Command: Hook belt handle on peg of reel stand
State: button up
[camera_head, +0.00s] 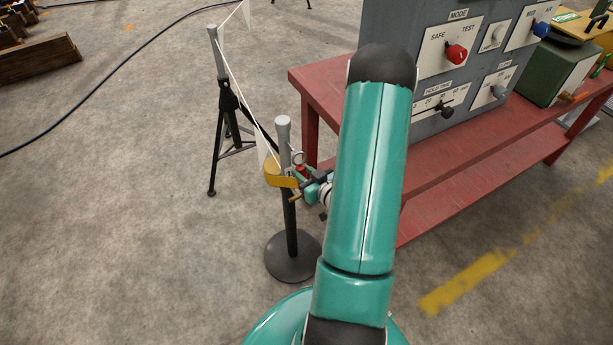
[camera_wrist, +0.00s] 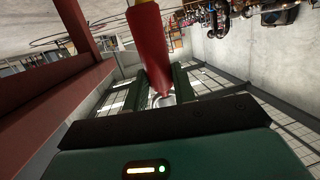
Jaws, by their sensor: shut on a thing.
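A grey post stand (camera_head: 287,218) with a light cap and round dark base stands left of my arm in the head view. A yellow curved piece (camera_head: 278,173) is around its upper part. My gripper (camera_head: 303,181) is just right of the post, beside the yellow piece. The red handle (camera_wrist: 149,45) lies between my gripper's fingers (camera_wrist: 165,92) in the wrist view, and they are shut on it. A small red part with a pale ring shows at the post in the head view. A peg is not clearly visible, nor whether the handle touches one.
A white belt (camera_head: 241,81) runs from a black tripod stand (camera_head: 222,105) down to the near post. A red bench (camera_head: 458,198) with a grey control panel (camera_head: 447,78) is close on the right.

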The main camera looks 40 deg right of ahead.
jog(key=shift+d+x, duration=0.2)
jog(key=shift+x, duration=1.25)
jog(key=shift+d+x, duration=0.25)
jog(key=shift+x, duration=1.2)
jog(key=o, duration=1.1)
jog(key=shift+s, duration=0.1)
jog(key=v, duration=1.3)
jog(key=shift+s, duration=0.35)
